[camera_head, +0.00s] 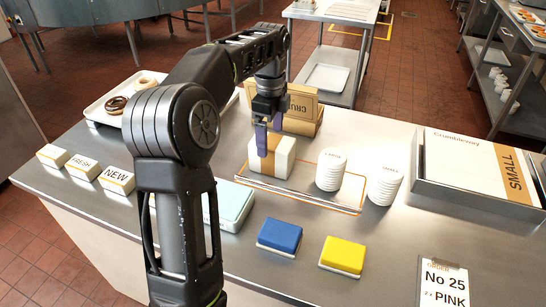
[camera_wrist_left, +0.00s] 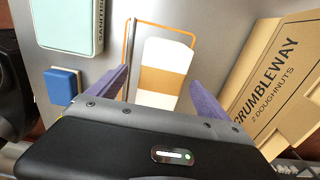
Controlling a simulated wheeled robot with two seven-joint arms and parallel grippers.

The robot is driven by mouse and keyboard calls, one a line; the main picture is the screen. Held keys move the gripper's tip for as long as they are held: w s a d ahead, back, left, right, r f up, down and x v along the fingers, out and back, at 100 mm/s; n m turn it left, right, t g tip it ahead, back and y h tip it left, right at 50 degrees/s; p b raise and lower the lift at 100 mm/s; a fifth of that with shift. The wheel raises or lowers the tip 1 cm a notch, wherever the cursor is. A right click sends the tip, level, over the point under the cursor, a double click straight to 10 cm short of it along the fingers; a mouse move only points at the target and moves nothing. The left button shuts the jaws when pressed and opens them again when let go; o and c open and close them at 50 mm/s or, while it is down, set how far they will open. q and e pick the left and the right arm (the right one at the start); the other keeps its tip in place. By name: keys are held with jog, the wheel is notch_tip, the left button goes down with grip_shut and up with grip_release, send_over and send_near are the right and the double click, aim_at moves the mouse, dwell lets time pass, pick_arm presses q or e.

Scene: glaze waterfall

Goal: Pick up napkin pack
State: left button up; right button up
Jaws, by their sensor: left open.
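The napkin pack (camera_head: 285,155), a white block with a tan paper band, stands on an orange-rimmed tray (camera_head: 310,197) on the steel counter. My left gripper (camera_head: 268,142) is over the pack with its purple fingers apart, pointing down. In the left wrist view the pack (camera_wrist_left: 168,55) shows between the two open fingers of the gripper (camera_wrist_left: 160,76), with clear gaps at the sides. I cannot tell whether either finger touches it. My right gripper is not in view.
A cardboard doughnut box (camera_head: 303,105) stands close behind the pack. Cup stacks (camera_head: 331,170) are to its right. A pale green box (camera_head: 233,205), a blue sponge (camera_head: 280,236) and a yellow sponge (camera_head: 343,254) lie in front. A doughnut tray (camera_head: 97,112) is at left.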

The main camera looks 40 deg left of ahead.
aim_at(272, 157)
pick_arm(q)
jog(key=shift+f, duration=1.3)
jog(key=shift+w+d+f+p, duration=0.15)
jog(key=shift+f+p, duration=0.15)
jog(key=shift+f, duration=1)
jog(key=shift+w+f+p, duration=0.1)
jog(key=shift+f+p, duration=0.2)
jog(key=shift+f, duration=1)
jog(key=c, duration=1.6)
jog(key=shift+o, duration=0.2)
